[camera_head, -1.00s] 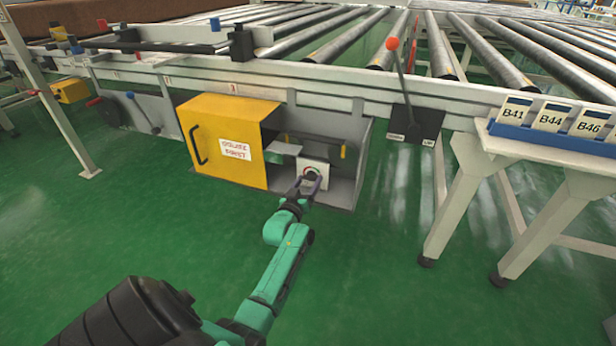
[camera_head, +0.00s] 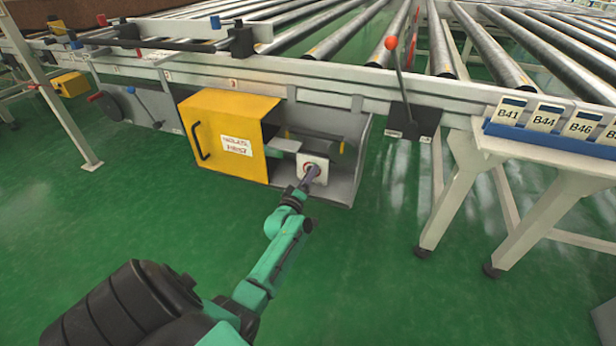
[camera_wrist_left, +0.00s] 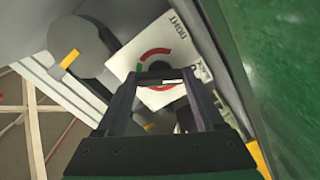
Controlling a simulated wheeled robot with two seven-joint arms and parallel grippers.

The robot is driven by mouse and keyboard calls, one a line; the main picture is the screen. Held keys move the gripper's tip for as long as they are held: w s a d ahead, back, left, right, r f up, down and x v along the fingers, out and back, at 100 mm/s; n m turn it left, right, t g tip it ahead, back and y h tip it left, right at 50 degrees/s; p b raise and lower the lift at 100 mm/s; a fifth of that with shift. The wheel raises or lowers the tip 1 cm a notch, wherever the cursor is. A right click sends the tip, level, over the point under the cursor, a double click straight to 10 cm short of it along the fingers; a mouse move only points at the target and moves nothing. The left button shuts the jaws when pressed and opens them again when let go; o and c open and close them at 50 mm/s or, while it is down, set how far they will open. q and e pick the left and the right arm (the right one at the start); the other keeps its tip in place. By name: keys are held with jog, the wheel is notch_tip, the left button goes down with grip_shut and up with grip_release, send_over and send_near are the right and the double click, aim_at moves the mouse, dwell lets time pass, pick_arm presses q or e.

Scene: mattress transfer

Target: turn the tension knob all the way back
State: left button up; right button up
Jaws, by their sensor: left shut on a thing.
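The tension knob (camera_wrist_left: 163,83) is a dark knob on a white plate (camera_wrist_left: 185,45) with a red and green arc. In the head view the plate (camera_head: 322,163) sits inside the open bay under the conveyor. My left gripper (camera_head: 310,174) reaches into the bay and is shut on the knob; its fingers also show in the wrist view (camera_wrist_left: 160,82). The fingers hide most of the knob. The plate looks tilted in the wrist view, and its lettering is only partly readable. My right gripper is not in view.
A yellow door (camera_head: 228,138) with a handle and a sign stands open left of the bay. A red-topped lever (camera_head: 398,75) rises to the right. A white table (camera_head: 480,150) with numbered cards stands further right. Green floor (camera_head: 130,230) is clear in front.

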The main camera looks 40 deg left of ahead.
pick_arm(q)
jog(key=shift+f, duration=0.1)
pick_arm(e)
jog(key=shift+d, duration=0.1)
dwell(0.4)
pick_arm(q)
jog(key=o, duration=1.4)
jog(key=p+v, duration=0.4)
jog(key=v, duration=1)
jog(key=shift+s+d+p, duration=0.15)
jog(key=shift+s+p, duration=0.15)
jog(key=shift+p, duration=0.05)
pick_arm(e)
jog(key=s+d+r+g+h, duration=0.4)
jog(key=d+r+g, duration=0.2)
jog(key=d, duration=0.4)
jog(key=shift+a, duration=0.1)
